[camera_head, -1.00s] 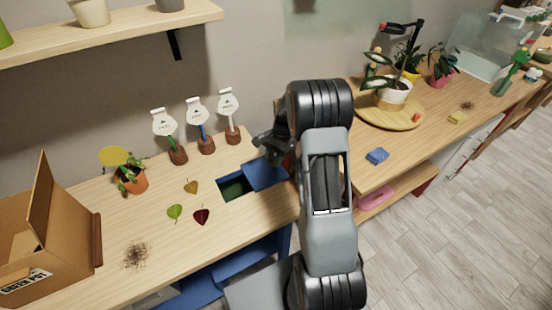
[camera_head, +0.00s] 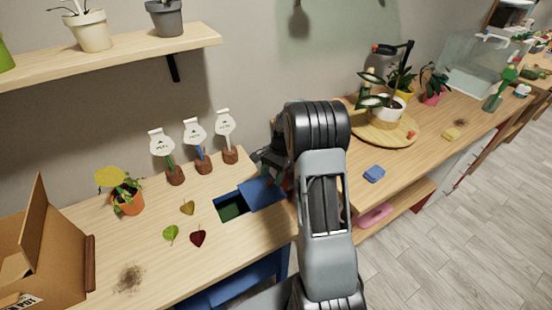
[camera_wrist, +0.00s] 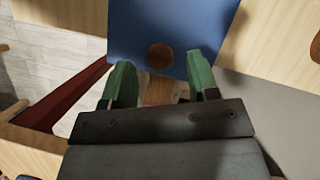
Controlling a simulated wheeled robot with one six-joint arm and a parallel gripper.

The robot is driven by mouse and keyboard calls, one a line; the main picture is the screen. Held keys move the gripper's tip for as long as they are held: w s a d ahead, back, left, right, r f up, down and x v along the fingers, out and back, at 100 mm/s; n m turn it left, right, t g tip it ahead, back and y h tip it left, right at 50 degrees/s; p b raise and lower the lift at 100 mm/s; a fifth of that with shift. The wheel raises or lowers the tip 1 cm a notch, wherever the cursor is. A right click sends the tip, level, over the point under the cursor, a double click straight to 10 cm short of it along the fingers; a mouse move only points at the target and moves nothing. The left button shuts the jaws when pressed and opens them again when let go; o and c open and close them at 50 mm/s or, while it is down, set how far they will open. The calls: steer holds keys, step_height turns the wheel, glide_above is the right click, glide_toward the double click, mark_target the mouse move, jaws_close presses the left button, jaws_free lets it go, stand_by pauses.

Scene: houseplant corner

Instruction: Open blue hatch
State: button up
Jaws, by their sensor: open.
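The blue hatch cover (camera_head: 262,193) lies on the wooden counter, beside a partly uncovered dark opening (camera_head: 232,208) with something green inside. In the wrist view the blue cover (camera_wrist: 175,25) fills the top middle, with a round brown knob (camera_wrist: 159,56) on it. My gripper (camera_wrist: 162,75) is open, its green fingers on either side just below the knob in the picture. I cannot tell whether they touch the cover. In the head view my gripper (camera_head: 270,160) is above and behind the cover, partly hidden by my arm.
Several leaves (camera_head: 198,238) lie left of the opening. Plant labels (camera_head: 196,140) on brown bases stand behind it. A potted plant (camera_head: 127,195) and a cardboard box (camera_head: 45,245) are at the left. A blue sponge (camera_head: 374,174) lies on the right counter.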

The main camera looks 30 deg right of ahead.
steer(key=v, duration=1.2)
steer(key=shift+r, duration=0.25)
